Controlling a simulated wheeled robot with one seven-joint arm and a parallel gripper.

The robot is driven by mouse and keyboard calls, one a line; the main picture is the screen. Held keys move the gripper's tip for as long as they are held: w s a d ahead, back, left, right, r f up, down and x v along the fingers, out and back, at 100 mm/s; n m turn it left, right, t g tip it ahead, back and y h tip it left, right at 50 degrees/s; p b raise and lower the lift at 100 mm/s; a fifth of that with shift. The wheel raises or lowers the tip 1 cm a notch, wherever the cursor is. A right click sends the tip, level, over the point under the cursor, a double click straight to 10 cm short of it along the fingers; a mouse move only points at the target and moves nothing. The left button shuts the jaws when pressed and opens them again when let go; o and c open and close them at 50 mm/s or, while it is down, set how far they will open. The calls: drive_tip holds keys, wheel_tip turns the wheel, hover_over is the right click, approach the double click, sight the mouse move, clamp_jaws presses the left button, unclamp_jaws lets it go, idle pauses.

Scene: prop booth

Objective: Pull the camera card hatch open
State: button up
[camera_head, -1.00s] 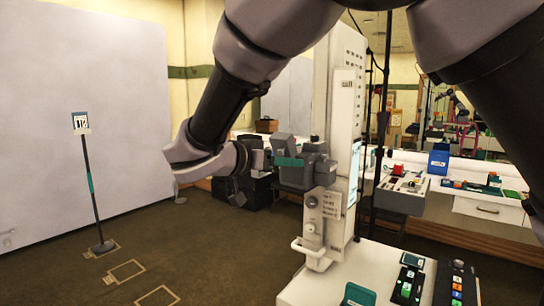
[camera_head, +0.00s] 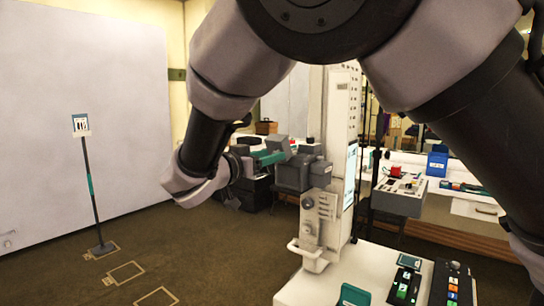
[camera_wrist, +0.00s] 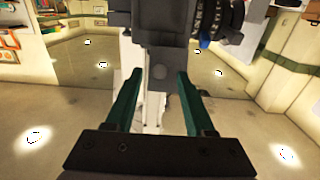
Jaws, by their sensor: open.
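The dark grey camera (camera_head: 293,176) is mounted on the left side of the white booth column (camera_head: 341,100). In the wrist view the camera (camera_wrist: 160,42) fills the upper middle, with a ribbed round lens part at upper right. I cannot make out the card hatch for certain in either view. My gripper (camera_head: 272,157) is just left of the camera in the head view. In the wrist view its two green fingers (camera_wrist: 159,78) are apart, with nothing held between them. The camera's dark body lies beyond the fingertips; I cannot tell whether they touch it.
A sign stand (camera_head: 90,190) stands at left before a white backdrop (camera_head: 90,60). The floor between is open.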

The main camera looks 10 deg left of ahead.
drive_tip(key=shift+w+d, duration=0.15)
drive_tip(key=shift+w, duration=0.15)
clamp_jaws()
idle(1.3)
